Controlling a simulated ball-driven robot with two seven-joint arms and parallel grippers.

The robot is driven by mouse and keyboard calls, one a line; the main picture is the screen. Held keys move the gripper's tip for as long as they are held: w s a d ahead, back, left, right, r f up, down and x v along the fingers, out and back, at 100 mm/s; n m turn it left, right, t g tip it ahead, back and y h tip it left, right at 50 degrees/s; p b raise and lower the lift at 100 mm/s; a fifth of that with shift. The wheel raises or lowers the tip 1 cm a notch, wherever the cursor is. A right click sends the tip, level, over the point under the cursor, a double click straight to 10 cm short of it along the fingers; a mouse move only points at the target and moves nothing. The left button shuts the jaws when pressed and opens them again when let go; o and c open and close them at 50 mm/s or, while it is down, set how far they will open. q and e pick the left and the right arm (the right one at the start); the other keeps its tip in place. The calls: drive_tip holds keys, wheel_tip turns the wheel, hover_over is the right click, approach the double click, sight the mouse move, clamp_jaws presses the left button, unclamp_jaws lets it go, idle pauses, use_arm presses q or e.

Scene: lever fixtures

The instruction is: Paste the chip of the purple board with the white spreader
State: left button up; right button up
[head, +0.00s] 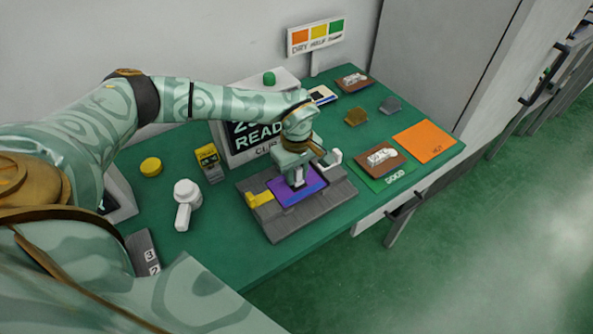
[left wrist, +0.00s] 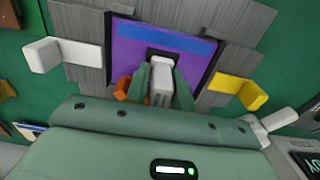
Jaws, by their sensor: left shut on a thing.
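The purple board (head: 312,188) lies in a grey fixture (head: 325,208) with a yellow lever (head: 260,199) on its left and a white lever (head: 331,159) on its right. The board also shows in the left wrist view (left wrist: 130,48). My left gripper (head: 297,183) is over the board, pointing down. Its fingers (left wrist: 160,88) are shut on a white tool, seemingly the white spreader (left wrist: 161,66). The tool's end is over a dark patch (left wrist: 152,52), likely the chip, which is mostly hidden. I cannot tell whether they touch. My right gripper is not in view.
A white handled device (head: 186,200) and a yellow disc (head: 151,166) are on the green table left of the fixture. A display (head: 245,142) stands behind. Brown boards (head: 380,160), green and orange mats (head: 425,141) lie to the right.

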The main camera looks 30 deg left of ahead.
use_arm(q)
drive_tip(key=shift+f, duration=0.3)
idle(0.5)
drive_tip(key=shift+w, duration=0.15)
